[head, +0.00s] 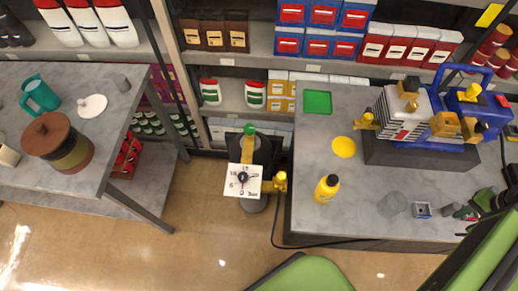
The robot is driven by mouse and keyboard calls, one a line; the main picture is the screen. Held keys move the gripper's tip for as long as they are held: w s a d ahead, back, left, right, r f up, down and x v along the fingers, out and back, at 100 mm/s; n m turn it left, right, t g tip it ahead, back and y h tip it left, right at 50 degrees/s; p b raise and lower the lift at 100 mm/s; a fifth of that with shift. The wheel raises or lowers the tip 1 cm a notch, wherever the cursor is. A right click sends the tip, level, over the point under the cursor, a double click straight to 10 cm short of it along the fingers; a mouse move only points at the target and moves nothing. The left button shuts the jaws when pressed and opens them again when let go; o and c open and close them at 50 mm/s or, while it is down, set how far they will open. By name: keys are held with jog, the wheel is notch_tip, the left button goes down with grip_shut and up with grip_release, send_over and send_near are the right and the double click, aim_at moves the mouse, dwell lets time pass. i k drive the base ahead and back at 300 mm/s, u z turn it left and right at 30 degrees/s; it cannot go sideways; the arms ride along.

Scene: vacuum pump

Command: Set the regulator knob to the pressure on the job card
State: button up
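A square white dial (243,180) with black numerals and a dark pointer stands on a stand between the two tables. The pointer's exact reading is too small to tell. A yellow fitting (280,182) sits at its right side, and a green-topped yellow part (249,131) stands behind it. I cannot tell which part is the regulator knob. The vacuum pump (400,115), white and blue with yellow fittings, sits on a dark base on the right table. I cannot make out a job card. What looks like my gripper (470,209), black and green, is at the right edge, far from the dial; its opening is unclear.
Stocked shelves stand behind.

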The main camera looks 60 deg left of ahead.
aim_at(243, 177)
jog(key=u, duration=3.15)
jog(key=k, duration=1.6)
jog(key=u, duration=1.35)
jog(key=i, duration=1)
jog(key=u, duration=0.05)
